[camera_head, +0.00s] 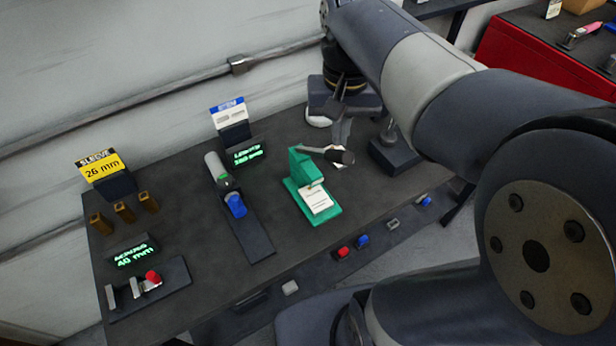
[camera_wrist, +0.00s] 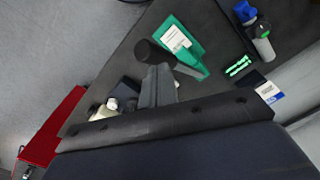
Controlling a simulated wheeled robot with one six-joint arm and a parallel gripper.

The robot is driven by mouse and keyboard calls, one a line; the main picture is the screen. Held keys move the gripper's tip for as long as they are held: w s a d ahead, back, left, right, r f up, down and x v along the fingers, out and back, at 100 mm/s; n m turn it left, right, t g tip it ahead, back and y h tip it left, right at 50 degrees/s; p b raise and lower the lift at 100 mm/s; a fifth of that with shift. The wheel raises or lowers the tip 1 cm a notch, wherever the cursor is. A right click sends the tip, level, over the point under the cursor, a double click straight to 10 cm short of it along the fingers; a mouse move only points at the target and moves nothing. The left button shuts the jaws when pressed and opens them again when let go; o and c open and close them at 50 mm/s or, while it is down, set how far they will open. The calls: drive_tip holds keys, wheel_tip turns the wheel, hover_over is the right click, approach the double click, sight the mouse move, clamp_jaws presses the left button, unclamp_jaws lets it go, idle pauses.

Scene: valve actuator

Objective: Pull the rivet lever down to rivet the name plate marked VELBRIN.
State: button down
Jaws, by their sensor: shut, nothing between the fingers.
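The green rivet press (camera_head: 301,168) stands on the dark bench, and a white plate (camera_head: 317,199) lies on its base. The plate's lettering is too small to read. The rivet lever (camera_head: 316,150) sticks out to the right from the press top, roughly level, and ends in a dark knob (camera_head: 343,157). My gripper (camera_head: 341,140) is shut and empty, just above and behind the knob. In the wrist view my gripper (camera_wrist: 158,75) overlaps the dark knob (camera_wrist: 145,52), with the green press (camera_wrist: 185,42) beyond. I cannot tell whether the fingers touch the knob.
A slim fixture with a blue knob (camera_head: 235,205) stands left of the press. Further left are brown sleeves (camera_head: 123,212) and a clamp with a red knob (camera_head: 153,278). A dark block (camera_head: 393,156) stands right of my gripper. Coloured buttons (camera_head: 343,252) line the front.

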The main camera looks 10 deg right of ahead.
drive_tip(key=shift+r, duration=0.15)
wheel_tip(320, 180, up, 3)
drive_tip(key=p, duration=0.2)
drive_tip(key=shift+f+p, duration=0.2)
drive_tip(key=shift+p, duration=0.15)
drive_tip(key=shift+r, duration=1.1)
drive_tip(key=shift+f+b, duration=0.5)
drive_tip(key=shift+f, duration=1.15)
wheel_tip(320, 180, down, 2)
drive_tip(key=shift+f+b, duration=0.1)
drive_tip(key=shift+b, duration=0.95)
drive_tip(key=shift+s+f, duration=0.1)
drive_tip(key=shift+f, duration=0.1)
